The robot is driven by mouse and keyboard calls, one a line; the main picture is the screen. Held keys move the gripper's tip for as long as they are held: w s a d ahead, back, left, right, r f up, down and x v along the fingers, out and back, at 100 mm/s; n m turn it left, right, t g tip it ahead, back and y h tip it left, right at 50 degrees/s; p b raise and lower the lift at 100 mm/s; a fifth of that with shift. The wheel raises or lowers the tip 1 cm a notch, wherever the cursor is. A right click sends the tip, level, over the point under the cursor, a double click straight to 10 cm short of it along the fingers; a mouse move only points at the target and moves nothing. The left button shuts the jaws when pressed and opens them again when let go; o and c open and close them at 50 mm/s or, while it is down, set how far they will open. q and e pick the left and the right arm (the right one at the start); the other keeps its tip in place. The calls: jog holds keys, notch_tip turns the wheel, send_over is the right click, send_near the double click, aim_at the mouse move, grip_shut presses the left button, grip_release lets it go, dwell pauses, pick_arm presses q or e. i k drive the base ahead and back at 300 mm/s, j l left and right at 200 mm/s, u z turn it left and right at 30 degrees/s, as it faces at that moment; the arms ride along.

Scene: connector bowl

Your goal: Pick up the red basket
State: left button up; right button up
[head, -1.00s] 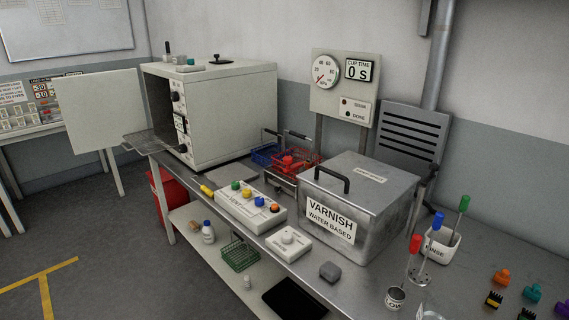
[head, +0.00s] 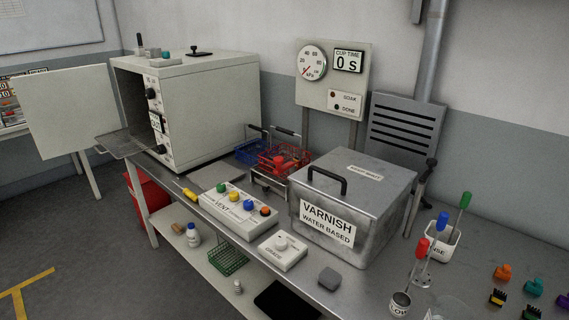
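The red basket (head: 272,162) is a small wire basket on the metal bench. It stands between the white oven-like cabinet and the varnish box, towards the back wall. A red object (head: 279,164) shows in or at it. A blue wire basket (head: 249,153) stands directly to its left and slightly behind. Dark handles rise above the two baskets. The varnish box hides part of the red basket's right side. Neither of my grippers is in view.
The varnish box (head: 326,222) stands right of the baskets. The white cabinet (head: 212,112) stands left with its door open. A button panel (head: 237,211) and a knob box (head: 282,250) lie in front. A gauge panel (head: 331,78) stands behind.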

aim_at(290, 133)
jog(key=i+j+z, duration=0.1)
jog(key=i+j, duration=0.4)
jog(key=j, duration=0.2)
jog(key=i+j+z, duration=0.15)
jog(key=i+j, duration=0.15)
jog(key=i+j+z, duration=0.1)
jog(key=j, duration=0.35)
jog(key=i, duration=0.1)
